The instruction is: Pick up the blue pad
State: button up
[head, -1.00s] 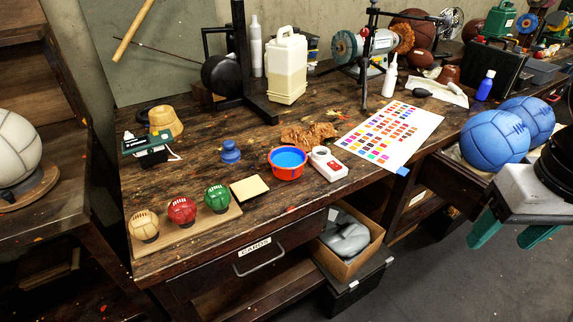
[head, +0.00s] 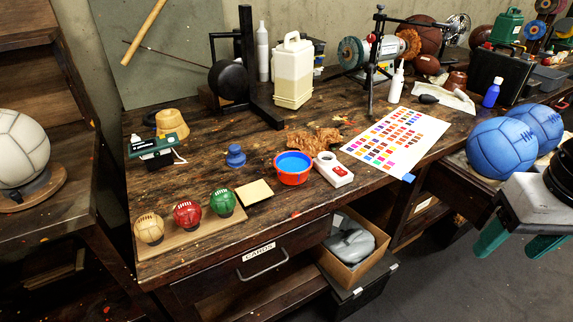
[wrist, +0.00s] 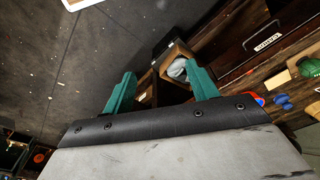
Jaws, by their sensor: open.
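The blue pad (head: 235,156) is a small blue piece with a knobbed top, standing upright on the wooden workbench (head: 215,133) left of the orange-red bowl (head: 294,178). In the wrist view a small blue shape that looks like the pad (wrist: 283,101) shows at the right edge. My gripper (head: 517,246) is at the right of the head view, beyond the bench's front edge and far from the pad. Its two green fingers are apart with nothing between them, as the wrist view (wrist: 163,80) also shows.
Three small balls on a board, a cream block (head: 254,193) and a white-and-red device (head: 333,169) lie near the pad. A white jug (head: 293,80) stands behind. Large blue balls (head: 502,149) sit near my gripper. An open box (head: 352,247) sits below the bench.

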aim_at(235, 159)
jog(key=u, duration=0.05)
jog(key=k, duration=0.6)
jog(key=u, duration=0.6)
jog(key=i, duration=0.9)
jog(key=u, duration=0.55)
jog(key=i, duration=0.55)
jog(key=z, duration=0.05)
